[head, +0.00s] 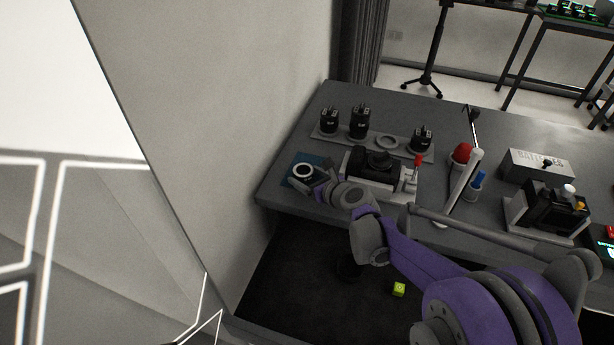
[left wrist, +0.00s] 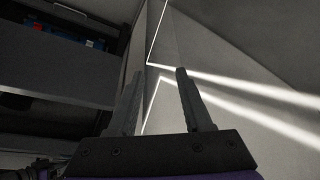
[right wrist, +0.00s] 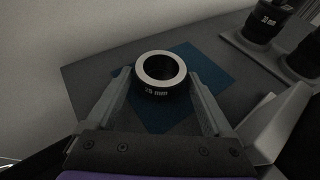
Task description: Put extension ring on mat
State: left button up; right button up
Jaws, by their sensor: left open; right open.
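The extension ring (right wrist: 160,90) is a short black ring with a pale top rim and "mm" lettering on its side. It appears to rest flat on the blue mat (right wrist: 217,68), at the table's left end; it also shows in the head view (head: 302,169), as does the mat (head: 314,159). My right gripper (right wrist: 159,75) is open, its fingertips on either side of the ring, with small gaps showing. In the head view my right gripper (head: 306,181) is beside the ring and covers part of the mat. My left gripper (left wrist: 158,74) is open and empty, away from the table.
Behind the mat, a grey holder (head: 405,149) carries several black lens-like parts and a flat ring. A black device (head: 375,168) with a red-topped lever (head: 418,162) stands right of the mat. A wall borders the table on the left.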

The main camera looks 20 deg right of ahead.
jog(key=shift+r, duration=0.25)
jog(key=p+v, duration=0.1)
jog(key=v, duration=1.1)
jog(key=s+a+f+n+g, duration=0.2)
jog(key=s+a+n, duration=0.1)
jog(key=s+n, duration=0.4)
jog(key=s+a+f+n+g, duration=0.25)
jog(key=s+n, duration=0.25)
jog(key=n, duration=0.4)
jog(key=s+d+f+n+g+h, duration=0.1)
jog(key=s+f+n+h, duration=0.1)
jog(key=s+n, duration=0.4)
jog(key=s+d+f+n+g+h, duration=0.1)
jog(key=s+f+n+g+h, duration=0.1)
jog(key=s+n, duration=0.5)
jog(key=n, duration=0.3)
jog(key=shift+d+f, duration=0.3)
jog(key=shift+f, duration=0.05)
jog(key=shift+g, duration=0.25)
